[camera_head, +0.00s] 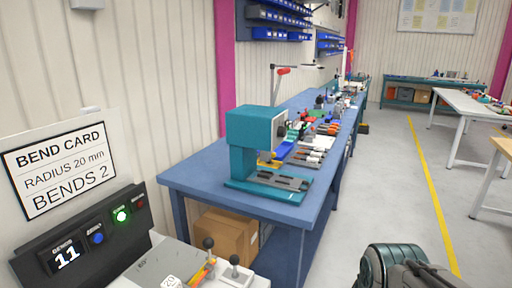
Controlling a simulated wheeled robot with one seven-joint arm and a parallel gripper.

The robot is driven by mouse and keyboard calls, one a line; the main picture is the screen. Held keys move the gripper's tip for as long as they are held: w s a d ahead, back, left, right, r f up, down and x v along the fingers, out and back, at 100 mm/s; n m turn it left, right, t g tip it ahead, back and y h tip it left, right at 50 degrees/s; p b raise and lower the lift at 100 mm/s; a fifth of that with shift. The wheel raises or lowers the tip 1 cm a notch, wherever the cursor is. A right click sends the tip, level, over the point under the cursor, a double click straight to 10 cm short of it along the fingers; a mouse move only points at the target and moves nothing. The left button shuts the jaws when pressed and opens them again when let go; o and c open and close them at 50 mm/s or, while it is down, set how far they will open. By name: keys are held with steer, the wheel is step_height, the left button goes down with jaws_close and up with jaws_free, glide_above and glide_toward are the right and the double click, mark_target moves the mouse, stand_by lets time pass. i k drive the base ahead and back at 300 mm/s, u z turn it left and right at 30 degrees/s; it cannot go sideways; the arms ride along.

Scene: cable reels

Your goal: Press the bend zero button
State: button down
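A black control panel (80,262) stands at the lower left. Its display (66,256) is labelled BENDS and shows 11. To the right of the display is a blue button (97,238), with a small label above it that seems to begin with BEND. Further right are a lit green button (121,215) and a dark red one (139,202). Nothing touches the buttons. A dark part of my arm shows at the bottom right, well away from the panel. My gripper's fingers are not in view.
A card (62,172) above the panel reads BEND CARD, RADIUS 20 mm, BENDS 2. A grey bending fixture (170,262) with black-knobbed levers stands beside the panel. A blue workbench (212,167) holds a teal press (250,135) and tools. The floor at right is clear.

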mark_target(98, 238)
steer(key=u, duration=1.8)
